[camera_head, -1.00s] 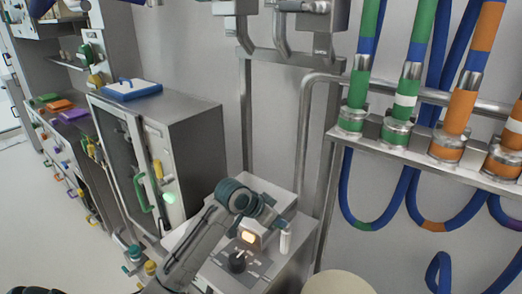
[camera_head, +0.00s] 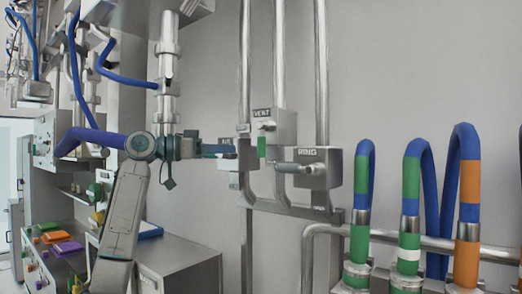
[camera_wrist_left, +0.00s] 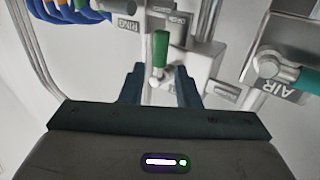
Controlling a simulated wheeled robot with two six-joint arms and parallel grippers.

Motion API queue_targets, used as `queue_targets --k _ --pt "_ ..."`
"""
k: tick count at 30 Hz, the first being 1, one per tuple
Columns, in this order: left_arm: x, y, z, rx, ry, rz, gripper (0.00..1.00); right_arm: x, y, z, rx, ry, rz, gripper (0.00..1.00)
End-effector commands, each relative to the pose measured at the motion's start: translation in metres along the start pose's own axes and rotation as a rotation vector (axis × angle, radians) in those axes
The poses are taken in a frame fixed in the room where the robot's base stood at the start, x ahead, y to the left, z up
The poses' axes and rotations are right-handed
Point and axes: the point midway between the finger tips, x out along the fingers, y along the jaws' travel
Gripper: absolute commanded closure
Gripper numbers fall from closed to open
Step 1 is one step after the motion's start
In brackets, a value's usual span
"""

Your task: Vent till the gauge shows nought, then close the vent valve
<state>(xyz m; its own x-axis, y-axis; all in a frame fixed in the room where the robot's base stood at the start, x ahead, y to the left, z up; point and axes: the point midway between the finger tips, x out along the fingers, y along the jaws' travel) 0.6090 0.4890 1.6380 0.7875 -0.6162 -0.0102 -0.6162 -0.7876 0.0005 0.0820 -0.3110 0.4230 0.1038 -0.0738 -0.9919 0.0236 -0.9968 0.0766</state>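The vent valve's green handle (camera_head: 262,146) hangs below a grey block marked VENT (camera_head: 263,113) on the wall pipework. It also shows in the left wrist view (camera_wrist_left: 160,47), pointing along the gap between the fingers. My left gripper (camera_head: 232,149) is level with the handle and left of it in the head view. In the left wrist view the gripper (camera_wrist_left: 159,76) is open, with the fingers apart and the handle's end just beyond them. Whether they touch it I cannot tell. No gauge can be made out. My right gripper is not in view.
A block marked RING (camera_head: 309,168) with a grey handle sits just right of the vent. A block marked AIR (camera_wrist_left: 285,82) with a teal handle sits at the right in the left wrist view. Vertical pipes (camera_head: 321,75) and hoses (camera_head: 470,170) stand on the right.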

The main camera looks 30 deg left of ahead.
Motion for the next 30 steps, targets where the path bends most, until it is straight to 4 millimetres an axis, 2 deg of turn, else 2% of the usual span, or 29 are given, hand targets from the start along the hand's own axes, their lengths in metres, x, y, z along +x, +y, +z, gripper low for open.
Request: queue_targets --k 2,5,15,19,24,30 --pt "-0.003 0.001 -0.007 0.001 0.013 0.004 0.71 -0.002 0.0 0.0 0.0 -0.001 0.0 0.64" --pt "0.006 0.001 -0.01 0.0 0.014 0.006 0.71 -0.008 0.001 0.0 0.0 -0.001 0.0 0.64" --pt "0.069 0.002 -0.013 0.0 0.011 0.007 0.71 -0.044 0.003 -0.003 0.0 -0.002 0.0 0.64" --pt "0.088 0.001 -0.011 -0.001 0.011 0.006 0.71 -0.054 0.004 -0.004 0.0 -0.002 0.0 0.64" --pt "0.101 0.001 -0.009 0.002 0.011 0.004 0.71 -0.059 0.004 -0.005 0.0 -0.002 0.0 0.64" --pt "0.104 0.001 -0.007 0.002 0.011 0.003 0.71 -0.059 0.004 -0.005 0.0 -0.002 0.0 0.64"
